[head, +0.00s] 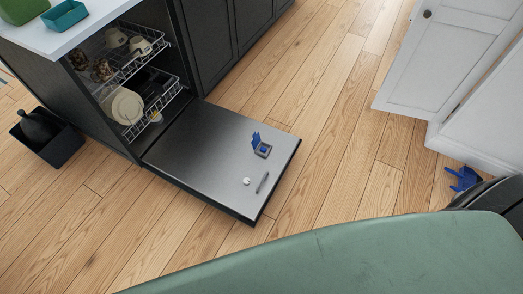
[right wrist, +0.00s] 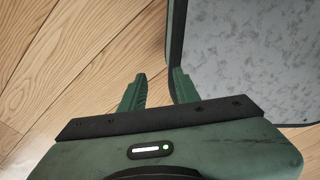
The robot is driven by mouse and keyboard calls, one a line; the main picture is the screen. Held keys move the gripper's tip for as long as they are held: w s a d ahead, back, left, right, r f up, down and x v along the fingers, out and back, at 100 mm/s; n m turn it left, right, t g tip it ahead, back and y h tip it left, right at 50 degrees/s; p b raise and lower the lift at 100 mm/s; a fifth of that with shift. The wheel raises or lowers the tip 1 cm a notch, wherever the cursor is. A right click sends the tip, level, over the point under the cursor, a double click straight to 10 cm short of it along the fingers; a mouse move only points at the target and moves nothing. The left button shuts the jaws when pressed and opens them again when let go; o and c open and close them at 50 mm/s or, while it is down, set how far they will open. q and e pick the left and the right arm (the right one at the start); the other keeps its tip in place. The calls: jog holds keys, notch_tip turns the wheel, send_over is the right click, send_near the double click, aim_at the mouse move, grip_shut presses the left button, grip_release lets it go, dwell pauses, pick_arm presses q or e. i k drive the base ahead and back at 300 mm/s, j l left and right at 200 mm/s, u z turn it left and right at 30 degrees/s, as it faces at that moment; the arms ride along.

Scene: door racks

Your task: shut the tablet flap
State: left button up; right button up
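The tablet flap (head: 256,140) is a small blue lid. It stands up, open, at the left edge of a small grey dispenser (head: 262,152) on the inner face of the dishwasher door (head: 205,145). The door is folded down flat. Something blue shows inside the dispenser; it is too small to tell what. My right gripper (right wrist: 159,80) shows in the right wrist view, its two green fingers apart with nothing between them. The flap is not in that view. My left gripper is not in view.
A round white piece (head: 247,181) and a thin grey bar (head: 262,182) are on the door near the dispenser. Racks with dishes (head: 130,100) fill the dishwasher. A white cabinet door (head: 430,60) stands open at right. A blue forked thing (head: 463,179) lies below it. Wooden floor is clear between.

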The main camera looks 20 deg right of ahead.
aim_at(256, 139)
jog(key=k+z, duration=0.1)
jog(key=z, duration=1.75)
jog(key=j+z, duration=0.3)
jog(key=j, duration=0.15)
jog(key=k+j+z, duration=0.15)
jog(key=j+z, duration=0.15)
jog(key=k+j+z, duration=0.15)
jog(key=j+z, duration=0.2)
jog(key=j, duration=0.15)
jog(key=k+j+z, duration=0.3)
jog(key=k+j, duration=0.2)
jog(key=j, duration=0.2)
jog(key=k+j, duration=0.25)
jog(key=j, duration=0.15)
jog(key=k+j, duration=0.2)
jog(key=j, duration=0.2)
jog(key=k+j, duration=0.2)
jog(key=j, duration=0.2)
jog(key=k+j, duration=0.2)
jog(key=j, duration=0.2)
jog(key=k+j, duration=0.25)
jog(key=j, duration=0.15)
jog(key=k+j, duration=0.2)
jog(key=j, duration=0.2)
jog(key=k+j, duration=0.2)
jog(key=j, duration=0.2)
